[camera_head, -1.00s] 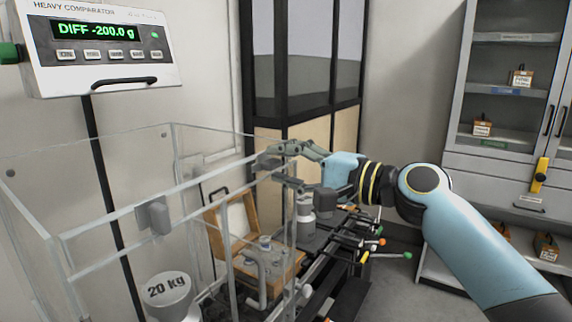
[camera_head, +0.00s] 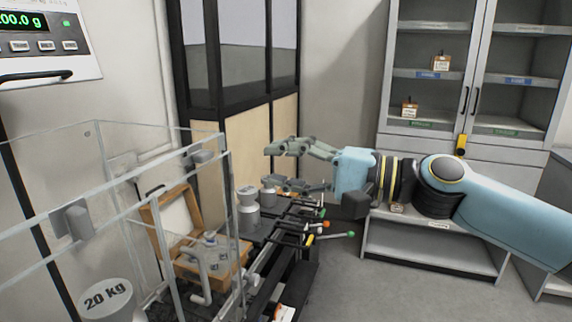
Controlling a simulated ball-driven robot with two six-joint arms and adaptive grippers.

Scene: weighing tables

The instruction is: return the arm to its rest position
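My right arm comes in from the right, in light blue and black. Its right gripper (camera_head: 272,167) points left with its two grey fingers apart, one above the other. Nothing shows between them. It is in the air above the black rack, to the right of the glass enclosure (camera_head: 150,204) and apart from it in the picture. My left gripper is out of view.
A grey metal weight (camera_head: 248,219) stands by the rack (camera_head: 283,238) with coloured-tipped rods. An open wooden case (camera_head: 160,228) and a 20 kg weight (camera_head: 106,299) are at left. A cabinet (camera_head: 462,143) stands behind; grey floor (camera_head: 370,295) is clear at lower right.

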